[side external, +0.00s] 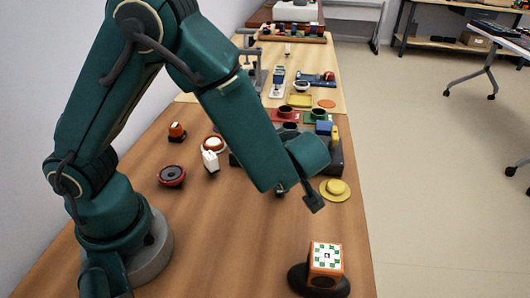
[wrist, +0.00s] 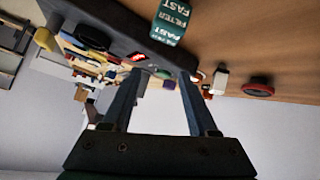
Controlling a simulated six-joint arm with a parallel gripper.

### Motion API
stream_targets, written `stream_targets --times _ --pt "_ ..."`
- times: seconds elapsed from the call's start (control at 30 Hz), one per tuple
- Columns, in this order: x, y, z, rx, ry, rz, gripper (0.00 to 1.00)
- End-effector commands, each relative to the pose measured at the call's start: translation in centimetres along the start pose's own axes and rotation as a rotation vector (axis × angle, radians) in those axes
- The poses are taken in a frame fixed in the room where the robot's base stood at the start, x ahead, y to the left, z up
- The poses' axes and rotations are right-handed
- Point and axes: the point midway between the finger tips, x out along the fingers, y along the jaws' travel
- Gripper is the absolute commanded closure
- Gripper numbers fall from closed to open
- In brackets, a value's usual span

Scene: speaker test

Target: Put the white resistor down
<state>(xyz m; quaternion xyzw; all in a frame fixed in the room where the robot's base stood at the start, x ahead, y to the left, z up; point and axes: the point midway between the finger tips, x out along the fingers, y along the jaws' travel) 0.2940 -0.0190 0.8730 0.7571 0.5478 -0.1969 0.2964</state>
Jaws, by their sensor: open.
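A small white block, which looks like the white resistor (side external: 210,160), stands on the wooden table left of my forearm in the side view. In the wrist view the white block (wrist: 220,80) is to the right of my fingers, apart from them. My gripper (wrist: 157,80) is open, with nothing seen between its two fingers. In the side view my wrist hangs over the table right of the white block, and its fingers cannot be made out clearly.
A red-rimmed speaker (side external: 172,175) and a white-topped round part (side external: 214,143) are near the white block. An orange cube (side external: 325,262) sits on a dark base at the front right. A yellow disc (side external: 335,188) lies near the right edge. A green lettered block (wrist: 170,20) shows in the wrist view.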

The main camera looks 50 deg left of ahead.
Motion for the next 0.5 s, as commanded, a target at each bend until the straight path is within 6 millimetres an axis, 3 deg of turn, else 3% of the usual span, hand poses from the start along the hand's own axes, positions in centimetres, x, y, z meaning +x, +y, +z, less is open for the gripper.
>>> stream_targets --times 0.03,0.1,0.23,0.37,0.5 --pt "-0.8 3.0 -0.3 -0.032 -0.103 0.114 0.41" --pt "-2.9 6.8 -0.6 -0.037 -0.241 0.292 0.41" --pt "-8.4 11.4 -2.0 0.029 -0.441 0.607 0.41" --pt "-14.1 11.6 -3.5 0.197 -0.562 0.865 0.41" --pt "-17.8 7.6 -4.2 0.475 -0.603 1.024 0.41"
